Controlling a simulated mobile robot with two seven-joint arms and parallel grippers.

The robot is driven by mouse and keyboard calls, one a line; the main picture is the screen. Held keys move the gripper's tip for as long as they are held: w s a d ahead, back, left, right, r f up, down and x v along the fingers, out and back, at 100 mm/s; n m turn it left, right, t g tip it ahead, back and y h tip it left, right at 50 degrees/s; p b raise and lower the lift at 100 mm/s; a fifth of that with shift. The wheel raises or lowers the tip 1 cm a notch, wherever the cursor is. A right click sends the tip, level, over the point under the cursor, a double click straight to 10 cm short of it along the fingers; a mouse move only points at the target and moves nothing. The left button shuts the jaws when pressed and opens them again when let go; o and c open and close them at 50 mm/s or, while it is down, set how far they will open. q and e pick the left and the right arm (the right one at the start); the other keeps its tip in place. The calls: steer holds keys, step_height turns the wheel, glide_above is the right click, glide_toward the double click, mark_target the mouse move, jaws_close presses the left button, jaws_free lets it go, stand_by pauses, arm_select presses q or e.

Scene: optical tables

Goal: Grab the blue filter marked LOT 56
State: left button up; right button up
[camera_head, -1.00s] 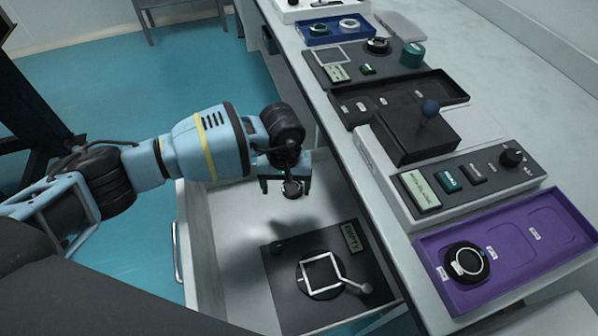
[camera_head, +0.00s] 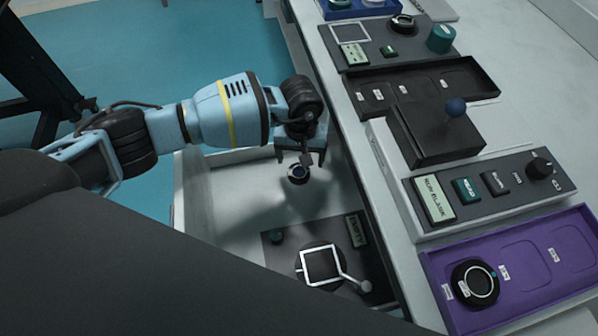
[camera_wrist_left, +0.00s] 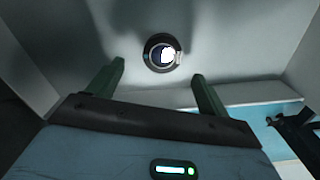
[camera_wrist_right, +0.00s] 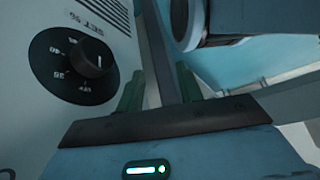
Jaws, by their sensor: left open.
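A small round filter with a dark rim and a pale bluish centre (camera_head: 298,173) lies on the floor of the white open drawer (camera_head: 230,190). It also shows in the left wrist view (camera_wrist_left: 162,53), with a small tag too small to read. My left gripper (camera_head: 301,161) is open and empty above the drawer, its fingertips apart from this filter. Another round black-rimmed filter (camera_head: 475,284) sits in the left compartment of the purple tray (camera_head: 437,262); its label is unreadable. My right gripper (camera_wrist_right: 158,85) shows only in its wrist view, fingers apart, near a black dial (camera_wrist_right: 75,68).
A dark plate (camera_head: 285,262) with a white square frame (camera_head: 321,265) and an EMPTY sign (camera_head: 356,230) is in the drawer.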

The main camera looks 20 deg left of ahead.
mark_target(299, 170)
arm_select(q)
step_height(299, 170, down, 5)
steer(key=shift+s+a+f, duration=0.1)
stand_by(0.3)
steer(key=c, duration=1.1)
steer(key=shift+r, duration=0.6)
step_height(299, 170, up, 2)
steer(key=shift+r, duration=0.15)
steer(key=s+a, duration=0.2)
steer(key=s, duration=0.3)
steer(key=s+a+r+p, duration=0.1)
steer(key=s+a, duration=0.1)
steer(key=s, duration=0.3)
steer(key=s+a, duration=0.2)
steer(key=s, duration=0.3)
steer(key=shift+r, duration=0.3)
